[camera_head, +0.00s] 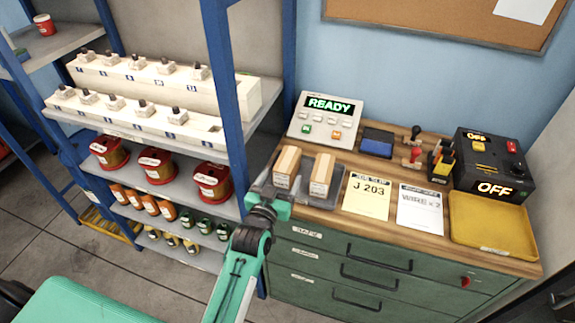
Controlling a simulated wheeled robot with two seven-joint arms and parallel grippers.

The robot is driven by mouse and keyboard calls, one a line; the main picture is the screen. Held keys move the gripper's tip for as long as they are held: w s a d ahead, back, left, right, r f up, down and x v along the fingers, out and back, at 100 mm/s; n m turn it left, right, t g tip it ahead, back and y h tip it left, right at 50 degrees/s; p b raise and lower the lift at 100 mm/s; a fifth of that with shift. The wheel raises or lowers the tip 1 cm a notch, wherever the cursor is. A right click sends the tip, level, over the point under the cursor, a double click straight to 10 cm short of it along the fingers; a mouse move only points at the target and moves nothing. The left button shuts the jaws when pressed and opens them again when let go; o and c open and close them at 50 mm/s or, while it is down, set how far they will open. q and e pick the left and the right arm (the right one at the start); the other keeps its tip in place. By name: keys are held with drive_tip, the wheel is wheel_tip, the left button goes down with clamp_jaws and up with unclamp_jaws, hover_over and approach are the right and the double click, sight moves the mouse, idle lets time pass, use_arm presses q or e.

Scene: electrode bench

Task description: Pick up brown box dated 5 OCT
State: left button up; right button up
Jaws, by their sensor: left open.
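Two light-brown boxes stand upright side by side on a grey tray (325,199) at the left end of the wooden bench top: a left box (287,165) and a right box (321,174). Each has a small white label on its front, too small to read, so I cannot tell which is dated 5 OCT. My left gripper (283,191) is open and empty at the bench's front left edge, just in front of the boxes and partly covering the tray. My right gripper is not in view.
A blue-framed shelf rack (228,90) stands close on the left, with red spools (158,166). A READY panel (325,119) is behind the boxes. A yellow J 203 card (367,196), white card (419,210), yellow tray (492,222) and black OFF unit (492,160) are to the right.

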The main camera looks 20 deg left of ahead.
sight(286, 163)
use_arm(q)
drive_tip(key=shift+w, duration=1)
drive_tip(key=w, duration=0.1)
drive_tip(key=w+p, duration=0.1)
drive_tip(key=w, duration=0.1)
drive_tip(key=w+p, duration=0.1)
drive_tip(key=shift+w+a+f, duration=0.2)
drive_tip(key=shift+w+a, duration=0.05)
drive_tip(key=shift+a, duration=0.05)
drive_tip(key=shift+w, duration=0.3)
drive_tip(key=shift+f, duration=0.1)
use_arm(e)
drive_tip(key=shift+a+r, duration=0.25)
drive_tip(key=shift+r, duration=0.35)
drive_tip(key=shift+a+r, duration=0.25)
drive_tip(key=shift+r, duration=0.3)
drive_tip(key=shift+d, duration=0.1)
use_arm(q)
drive_tip(key=c, duration=1.1)
drive_tip(key=shift+c, duration=0.9)
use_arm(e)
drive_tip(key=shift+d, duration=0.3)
